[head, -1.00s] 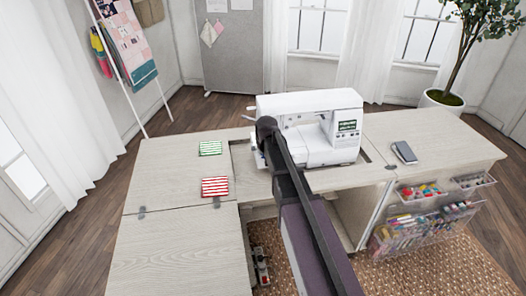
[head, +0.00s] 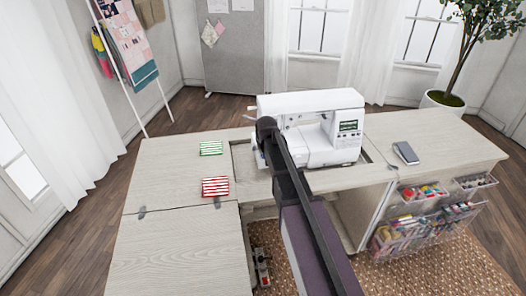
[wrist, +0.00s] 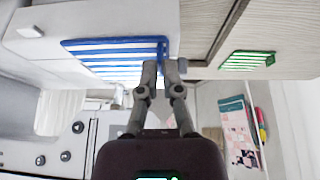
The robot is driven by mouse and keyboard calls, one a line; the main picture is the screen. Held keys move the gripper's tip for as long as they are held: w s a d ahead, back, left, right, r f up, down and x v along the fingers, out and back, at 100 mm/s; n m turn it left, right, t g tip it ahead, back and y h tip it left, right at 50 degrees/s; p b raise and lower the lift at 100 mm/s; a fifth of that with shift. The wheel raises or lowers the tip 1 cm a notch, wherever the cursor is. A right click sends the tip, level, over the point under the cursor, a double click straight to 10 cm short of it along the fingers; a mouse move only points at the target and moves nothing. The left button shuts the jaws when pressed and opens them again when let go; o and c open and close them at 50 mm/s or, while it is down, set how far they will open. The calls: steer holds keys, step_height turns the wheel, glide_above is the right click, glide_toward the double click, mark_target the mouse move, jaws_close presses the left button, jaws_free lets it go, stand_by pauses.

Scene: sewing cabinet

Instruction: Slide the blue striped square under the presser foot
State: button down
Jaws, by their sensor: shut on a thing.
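The blue striped square (wrist: 115,58) shows in the wrist view, lying flat on the white surface by the sewing machine. My gripper (wrist: 162,68) is shut on its near edge. In the head view my arm hides both the square and the fingertips. The white sewing machine (head: 310,108) stands in the cabinet's recess, with my arm reaching to its left end; its body also fills the lower left of the wrist view (wrist: 50,150). I cannot make out the presser foot clearly in either view.
A green striped square (head: 211,148) and a red striped square (head: 215,187) lie on the cabinet top (head: 165,170) left of the machine. A phone (head: 405,152) lies on the right side. Clear bins (head: 420,228) hang at the right front.

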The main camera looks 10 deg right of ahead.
steer(key=shift+f+b, duration=0.3)
stand_by(0.4)
steer(key=shift+w, duration=1.95)
stand_by(1.0)
stand_by(0.5)
steer(key=c, duration=0.7)
jaws_free()
steer(key=shift+s, duration=0.1)
steer(key=s+g+p, duration=0.1)
steer(key=s, duration=0.9)
steer(key=s+r+g+p, duration=0.1)
steer(key=s+g, duration=0.1)
steer(key=s, duration=0.9)
steer(key=s+r+g+p, duration=0.1)
steer(key=s+g+p, duration=0.1)
steer(key=s, duration=0.9)
steer(key=shift+s+a, duration=0.15)
steer(key=shift+s, duration=0.1)
